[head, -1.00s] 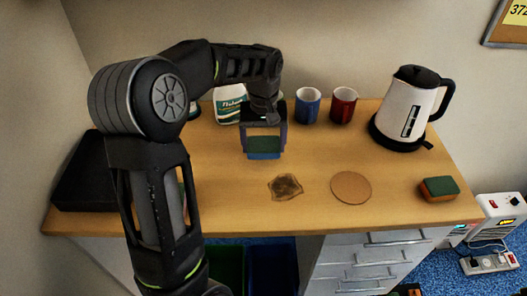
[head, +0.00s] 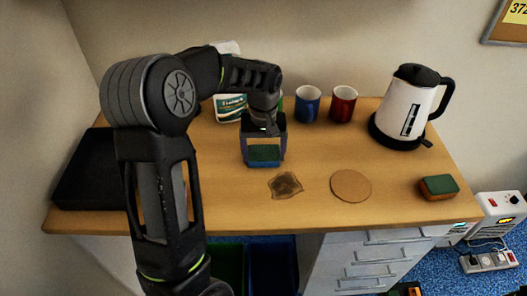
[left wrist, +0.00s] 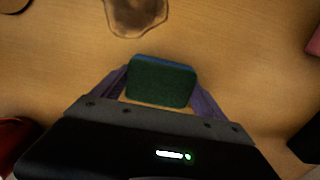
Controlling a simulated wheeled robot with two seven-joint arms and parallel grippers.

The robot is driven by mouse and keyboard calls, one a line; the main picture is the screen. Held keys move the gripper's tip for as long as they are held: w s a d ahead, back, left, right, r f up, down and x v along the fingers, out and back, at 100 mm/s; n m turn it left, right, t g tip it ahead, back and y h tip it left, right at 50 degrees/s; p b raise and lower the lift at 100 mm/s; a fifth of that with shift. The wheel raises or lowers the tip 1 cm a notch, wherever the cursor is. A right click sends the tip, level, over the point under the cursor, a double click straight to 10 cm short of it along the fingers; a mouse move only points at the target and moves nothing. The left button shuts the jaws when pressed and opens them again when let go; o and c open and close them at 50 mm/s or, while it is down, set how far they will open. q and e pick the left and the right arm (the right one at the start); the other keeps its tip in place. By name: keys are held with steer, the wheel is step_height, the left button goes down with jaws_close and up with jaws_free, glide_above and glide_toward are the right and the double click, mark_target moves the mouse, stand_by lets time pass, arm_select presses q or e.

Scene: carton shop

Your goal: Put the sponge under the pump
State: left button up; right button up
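My left gripper (head: 264,150) is shut on a green and blue sponge (head: 263,158), held near the middle of the desk. In the left wrist view the sponge (left wrist: 160,81) sits between both fingers, green face toward the camera. Whether it touches the desk I cannot tell. A white bottle with a green label (head: 229,108) stands at the back, partly behind my left arm; it may be the pump, but its top is mostly hidden. A second sponge, green and orange (head: 438,188), lies at the desk's right. My right gripper is not in view.
A brown stain (head: 285,185) and a round cork coaster (head: 351,186) lie in front of the gripper. A blue mug (head: 307,105), a red mug (head: 343,105) and a white kettle (head: 408,105) stand behind. A black tray (head: 85,175) is at left.

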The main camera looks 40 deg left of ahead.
mark_target(264, 152)
arm_select(q)
steer(key=o, duration=0.3)
step_height(264, 152, up, 12)
steer(key=shift+r+b, duration=0.2)
steer(key=shift+b, duration=0.15)
stand_by(0.3)
steer(key=shift+f, duration=0.1)
stand_by(0.5)
